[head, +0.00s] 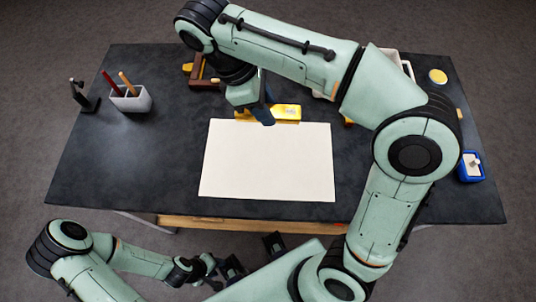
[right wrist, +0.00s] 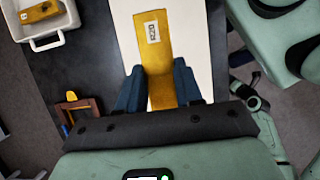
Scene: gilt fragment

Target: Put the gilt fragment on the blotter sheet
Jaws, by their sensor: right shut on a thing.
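The gilt fragment (head: 287,111) is a flat golden-yellow bar. In the right wrist view the gilt fragment (right wrist: 153,60) bears a small white label, and its near part is between the blue fingers. My right gripper (head: 264,112) is shut on it, pointing down at the far edge of the sheet. The white blotter sheet (head: 266,165) lies flat on the dark table and also shows in the right wrist view (right wrist: 194,40). The fragment overlaps the sheet's far edge in the head view; I cannot tell whether they touch. My left gripper (head: 235,268) is low in front of the table, partly hidden and apart from everything.
A white tray (right wrist: 55,38) holds another yellow piece (right wrist: 42,11). A brown wooden frame (right wrist: 82,112) stands at the back. A grey pencil cup (head: 131,99) and black stand (head: 84,98) are at left, a blue box (head: 471,168) at right. The front left table is clear.

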